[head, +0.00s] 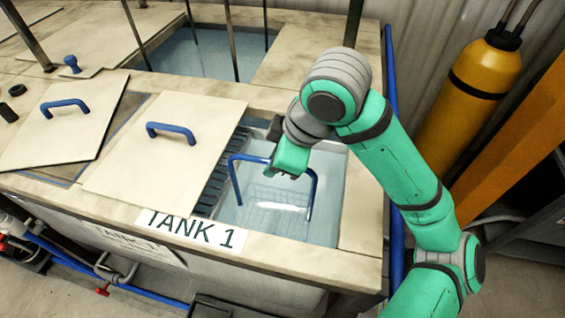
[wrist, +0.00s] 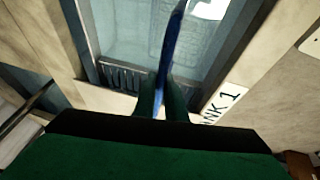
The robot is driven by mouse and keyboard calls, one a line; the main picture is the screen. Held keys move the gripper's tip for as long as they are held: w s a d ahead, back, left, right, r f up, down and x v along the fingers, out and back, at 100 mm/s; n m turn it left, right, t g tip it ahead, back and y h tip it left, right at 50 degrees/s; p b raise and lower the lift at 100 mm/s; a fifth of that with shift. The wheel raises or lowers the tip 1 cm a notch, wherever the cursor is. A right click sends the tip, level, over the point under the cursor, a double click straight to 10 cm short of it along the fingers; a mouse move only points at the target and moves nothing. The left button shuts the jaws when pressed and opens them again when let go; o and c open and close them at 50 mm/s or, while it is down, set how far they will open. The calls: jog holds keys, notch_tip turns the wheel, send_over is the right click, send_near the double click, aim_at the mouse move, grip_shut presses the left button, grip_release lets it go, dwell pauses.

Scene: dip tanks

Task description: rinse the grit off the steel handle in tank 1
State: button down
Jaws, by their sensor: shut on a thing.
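Tank 1 (head: 358,215) stands open at its right part, with pale blue water inside. My gripper (head: 284,168) is above this opening, shut on the blue bail handle (head: 236,180) of a wire basket (head: 262,194). The basket shows faintly under or at the water and hangs below the handle. In the wrist view the blue handle (wrist: 168,58) runs between my fingers (wrist: 163,98), and the basket mesh (wrist: 180,38) is blurred beyond. I cannot make out the steel handle or any grit on it.
A cream lid (head: 165,165) with a blue grip covers the left of tank 1. Dark slats (head: 222,165) line the opening's left side. Another open tank (head: 205,52) lies behind, crossed by dark upright rods. A yellow cylinder (head: 485,85) stands at right.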

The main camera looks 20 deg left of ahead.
jog(key=shift+s+a, duration=0.1)
jog(key=shift+a, duration=0.5)
jog(key=shift+w+d, duration=0.2)
jog(key=shift+d, duration=0.35)
jog(key=shift+w+d, duration=0.15)
jog(key=shift+d, duration=0.5)
